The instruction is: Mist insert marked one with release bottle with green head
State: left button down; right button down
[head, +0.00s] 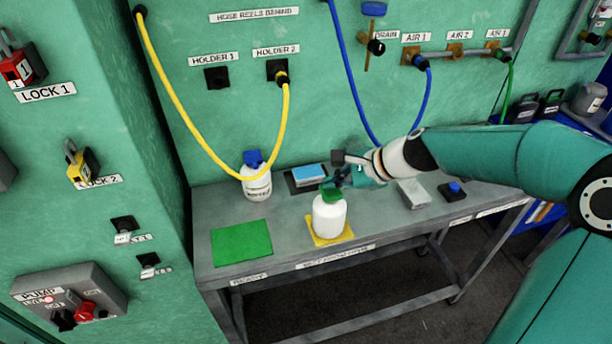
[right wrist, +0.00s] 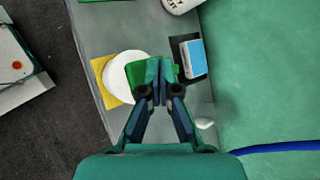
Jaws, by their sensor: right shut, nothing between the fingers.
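The white bottle with a green head (head: 329,216) stands upright on a yellow mat (head: 318,241) on the bench. In the right wrist view its white body (right wrist: 124,72) and green head (right wrist: 137,74) show from above. My right gripper (head: 341,178) is at the green head, its fingers shut with nothing between them. In the right wrist view its fingertips (right wrist: 158,68) overlap the edge of the head; I cannot tell whether they touch it. I cannot make out an insert marked one. My left gripper is not in view.
A blue-headed bottle (head: 256,182) stands behind left, near a hanging yellow hose (head: 198,140). A green mat (head: 241,243) lies bare at the left. A blue-topped block in a dark tray (head: 309,173), a grey block (head: 413,193) and a blue button box (head: 453,191) are farther back and right.

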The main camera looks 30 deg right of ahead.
aim_at(333, 191)
jog(key=shift+r+p, duration=2.8)
jog(key=shift+r, duration=0.25)
